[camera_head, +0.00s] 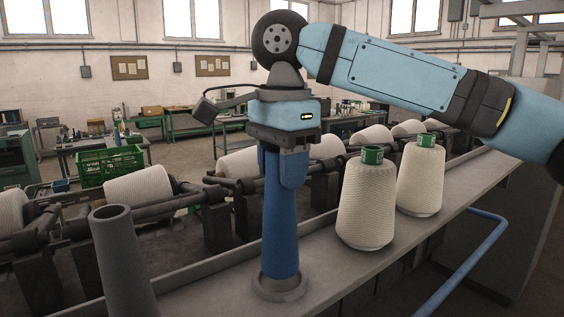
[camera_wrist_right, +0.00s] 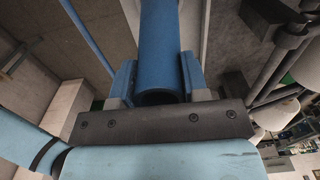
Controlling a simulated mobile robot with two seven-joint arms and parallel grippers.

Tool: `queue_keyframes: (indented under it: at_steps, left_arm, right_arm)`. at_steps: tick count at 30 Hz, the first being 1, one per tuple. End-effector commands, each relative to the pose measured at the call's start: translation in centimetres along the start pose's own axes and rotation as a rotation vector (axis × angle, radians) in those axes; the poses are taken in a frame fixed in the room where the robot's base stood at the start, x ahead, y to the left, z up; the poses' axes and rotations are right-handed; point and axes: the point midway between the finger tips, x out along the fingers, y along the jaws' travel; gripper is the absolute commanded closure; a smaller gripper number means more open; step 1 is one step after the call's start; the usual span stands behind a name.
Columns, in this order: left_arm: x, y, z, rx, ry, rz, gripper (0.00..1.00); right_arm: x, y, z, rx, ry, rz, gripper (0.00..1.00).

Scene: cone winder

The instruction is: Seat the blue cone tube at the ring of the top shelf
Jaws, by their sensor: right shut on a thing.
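The blue cone tube (camera_head: 280,215) stands upright at the ring (camera_head: 279,288) on the top shelf (camera_head: 335,250). Its lower end is at the ring, and I cannot tell whether it is fully down in it. My right gripper (camera_head: 286,168) comes from above and is shut on the tube's upper end. In the right wrist view the blue tube (camera_wrist_right: 160,45) lies between the two blue fingers of the right gripper (camera_wrist_right: 160,80). My left gripper is in neither view.
A grey cone tube (camera_head: 122,262) stands left of the blue one. Two wound white cones with green tops, one nearer (camera_head: 366,205) and one farther (camera_head: 420,180), stand on the shelf to the right. Winding rollers and a green crate (camera_head: 108,165) lie behind. A blue rail (camera_head: 465,262) runs in front.

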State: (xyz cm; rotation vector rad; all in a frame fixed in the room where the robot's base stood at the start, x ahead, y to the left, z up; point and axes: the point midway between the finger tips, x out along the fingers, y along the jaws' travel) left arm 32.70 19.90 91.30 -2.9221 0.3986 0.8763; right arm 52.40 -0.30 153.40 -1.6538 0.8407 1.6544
Motion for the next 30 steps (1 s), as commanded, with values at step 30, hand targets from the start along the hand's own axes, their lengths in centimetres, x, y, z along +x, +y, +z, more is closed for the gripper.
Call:
queue_keyframes:
  at_steps: [30]
  left_arm:
    - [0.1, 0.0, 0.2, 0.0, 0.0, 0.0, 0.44]
  right_arm:
    - [2.6, 0.0, 0.0, 0.001, 0.0, 0.0, 0.87]
